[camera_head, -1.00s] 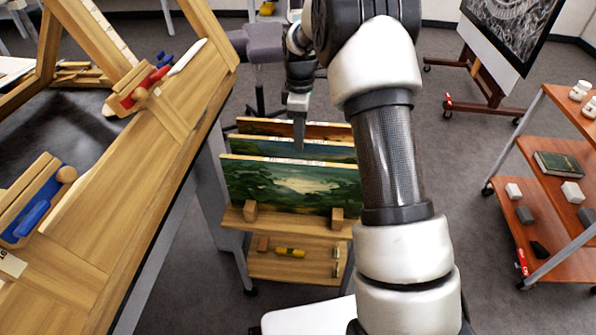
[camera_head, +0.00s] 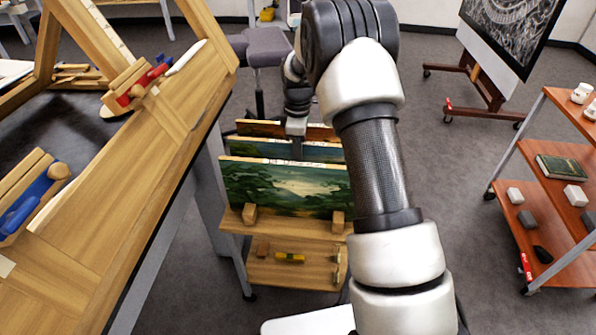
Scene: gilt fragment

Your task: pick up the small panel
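Several painted panels stand upright, one behind another, in a wooden rack (camera_head: 286,226). The front panel (camera_head: 285,187) shows a green landscape with a pale sky. A middle panel (camera_head: 245,148) and a back panel (camera_head: 262,128) show only as strips above it. I cannot tell which is the small panel. My gripper (camera_head: 297,150) points down at the upper edges of the panels, near the middle one. Its fingertips are small and partly hidden, so I cannot tell whether it is open or touches a panel.
A wooden workbench (camera_head: 120,200) with clamps fills the left. A red-brown shelf cart (camera_head: 545,190) with a book and small blocks stands at right. A stool (camera_head: 265,48) is behind the rack. An easel (camera_head: 485,80) stands at the back right.

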